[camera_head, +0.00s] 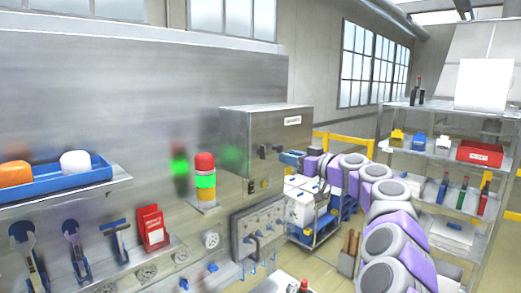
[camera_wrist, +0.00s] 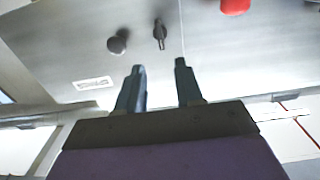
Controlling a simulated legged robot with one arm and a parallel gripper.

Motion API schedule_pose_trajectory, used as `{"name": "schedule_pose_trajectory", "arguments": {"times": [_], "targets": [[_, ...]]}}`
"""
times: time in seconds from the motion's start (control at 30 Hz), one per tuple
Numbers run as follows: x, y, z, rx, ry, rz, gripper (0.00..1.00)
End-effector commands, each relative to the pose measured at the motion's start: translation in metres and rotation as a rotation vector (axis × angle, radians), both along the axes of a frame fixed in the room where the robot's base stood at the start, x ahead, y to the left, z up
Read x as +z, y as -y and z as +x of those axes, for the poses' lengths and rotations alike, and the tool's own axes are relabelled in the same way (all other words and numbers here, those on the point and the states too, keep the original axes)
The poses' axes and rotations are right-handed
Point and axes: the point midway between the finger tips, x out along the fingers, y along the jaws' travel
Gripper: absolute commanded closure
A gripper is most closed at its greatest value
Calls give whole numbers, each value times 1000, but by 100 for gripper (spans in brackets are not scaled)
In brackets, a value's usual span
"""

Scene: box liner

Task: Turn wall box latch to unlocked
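The wall box (camera_head: 247,140) is a grey metal cabinet on the steel wall, with a white label on its front. A dark narrow latch handle (camera_wrist: 159,33) stands on the box face in the wrist view, and in the head view it is the left dark fitting (camera_head: 262,152). A dark round knob (camera_wrist: 118,42) is beside it. My gripper (camera_wrist: 159,66) is open and empty, its two dark fingers pointing toward the latch with a visible gap between them. In the head view my gripper (camera_head: 290,158) is just right of the box front.
A lamp with a red top and green band (camera_head: 205,181) stands left of the box. A blue tray (camera_head: 60,180) sits on a shelf at left. A metal rack (camera_head: 450,155) stands at right, beyond my arm.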

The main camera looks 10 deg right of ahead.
Motion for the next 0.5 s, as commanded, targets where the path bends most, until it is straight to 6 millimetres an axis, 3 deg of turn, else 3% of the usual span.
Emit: {"name": "schedule_pose_trajectory", "arguments": {"times": [0.33, 0.5], "targets": [[1, -53, 32, 4, -3, -20, 64], [0, -66, 46, 5, -4, -23, 64]]}}
